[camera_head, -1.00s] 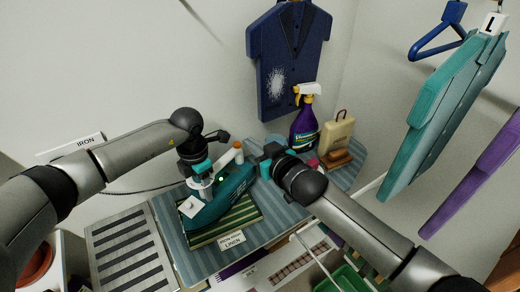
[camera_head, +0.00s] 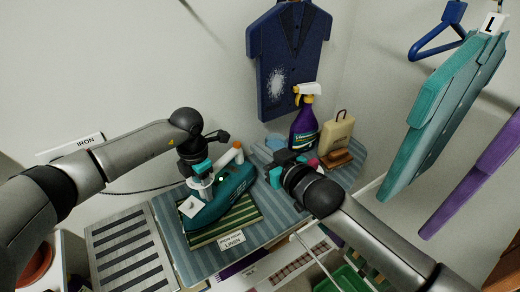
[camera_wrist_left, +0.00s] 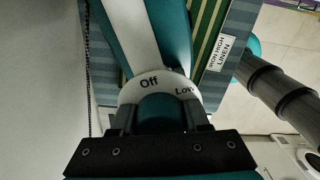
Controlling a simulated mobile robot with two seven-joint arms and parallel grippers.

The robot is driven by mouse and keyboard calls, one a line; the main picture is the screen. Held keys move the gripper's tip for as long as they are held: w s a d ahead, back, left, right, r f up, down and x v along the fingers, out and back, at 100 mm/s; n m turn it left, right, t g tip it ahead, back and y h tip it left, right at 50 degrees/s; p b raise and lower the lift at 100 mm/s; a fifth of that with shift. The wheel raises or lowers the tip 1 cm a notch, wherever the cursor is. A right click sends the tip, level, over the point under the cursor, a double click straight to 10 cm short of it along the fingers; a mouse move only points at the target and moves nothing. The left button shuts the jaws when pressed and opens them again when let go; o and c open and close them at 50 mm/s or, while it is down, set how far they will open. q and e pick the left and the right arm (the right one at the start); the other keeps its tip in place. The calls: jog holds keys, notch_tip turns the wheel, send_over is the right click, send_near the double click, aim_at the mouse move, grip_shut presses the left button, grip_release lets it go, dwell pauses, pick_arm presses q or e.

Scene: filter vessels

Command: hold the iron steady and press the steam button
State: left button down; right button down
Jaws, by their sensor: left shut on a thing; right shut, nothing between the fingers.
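The teal iron (camera_head: 222,202) rests on a green striped cloth (camera_head: 252,213) on the board. My left gripper (camera_head: 202,184) is over the iron's left part and shut on it. In the left wrist view my left gripper (camera_wrist_left: 160,118) has its fingers on either side of a teal round part, inside a white ring (camera_wrist_left: 135,88) marked "Off" and "Low". A small green spot (camera_head: 222,179) and a white piece with an orange tip (camera_head: 238,146) show near the top of the iron. I cannot make out a steam button. My right gripper (camera_head: 272,172) is shut and empty, right of the iron and apart from it.
A purple spray bottle (camera_head: 304,125), a cream bottle (camera_head: 336,135) and a brown brush (camera_head: 337,159) stand at the board's back right. A "LINEN" label (camera_head: 232,239) lies at the cloth's front. A metal grille (camera_head: 128,250) is at left. A navy shirt (camera_head: 289,55) hangs behind.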

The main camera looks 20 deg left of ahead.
pick_arm(q)
jog(key=shift+c, duration=1.6)
grip_release()
